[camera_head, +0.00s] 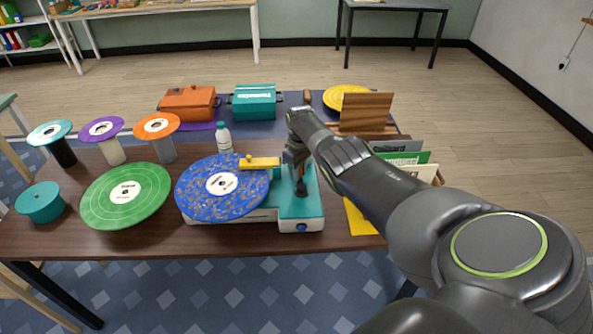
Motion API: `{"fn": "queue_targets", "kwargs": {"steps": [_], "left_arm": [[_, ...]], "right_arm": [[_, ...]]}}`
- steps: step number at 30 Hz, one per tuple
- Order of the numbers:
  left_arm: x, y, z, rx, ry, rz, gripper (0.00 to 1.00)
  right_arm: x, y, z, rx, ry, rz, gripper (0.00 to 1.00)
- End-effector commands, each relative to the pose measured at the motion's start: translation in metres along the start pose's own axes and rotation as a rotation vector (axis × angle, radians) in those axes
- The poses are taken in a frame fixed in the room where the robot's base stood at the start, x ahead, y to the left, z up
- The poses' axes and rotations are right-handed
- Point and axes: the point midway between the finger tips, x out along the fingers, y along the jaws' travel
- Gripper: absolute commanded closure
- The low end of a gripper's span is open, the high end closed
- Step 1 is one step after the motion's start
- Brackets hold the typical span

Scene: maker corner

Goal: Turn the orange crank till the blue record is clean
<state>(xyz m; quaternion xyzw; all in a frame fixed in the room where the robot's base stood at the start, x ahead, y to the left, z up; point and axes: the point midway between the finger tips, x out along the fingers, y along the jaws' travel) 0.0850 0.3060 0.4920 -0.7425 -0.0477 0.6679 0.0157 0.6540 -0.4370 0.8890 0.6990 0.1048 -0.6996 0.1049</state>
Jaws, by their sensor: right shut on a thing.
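The blue record (198,196) lies flat on the teal and white machine (297,208) and has brownish specks over much of its surface. A yellow arm (262,162) reaches over the record's far right edge. My right gripper (296,178) points down at the machine's right part, just right of the record. It is shut, and its fingers and wrist hide the orange crank, which I cannot make out. My left gripper is not in view.
A green record (145,200) and a teal cylinder (40,204) are on the left. Several records on stands, a bottle (224,138), an orange box (188,104), a teal box (254,101) and a wooden rack (366,112) stand behind. Sleeves (407,157) are on the right.

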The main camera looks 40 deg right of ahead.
Motion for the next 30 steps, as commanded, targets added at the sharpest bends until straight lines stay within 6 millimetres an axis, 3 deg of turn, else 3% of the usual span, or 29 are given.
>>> {"fn": "queue_targets", "kwargs": {"steps": [15,30], "left_arm": [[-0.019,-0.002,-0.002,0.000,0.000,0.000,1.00],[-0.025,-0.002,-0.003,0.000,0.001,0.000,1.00]], "right_arm": [[-0.003,0.010,0.013,0.426,0.004,0.002,1.00],[-0.002,0.011,0.019,0.575,0.003,0.003,1.00]]}}
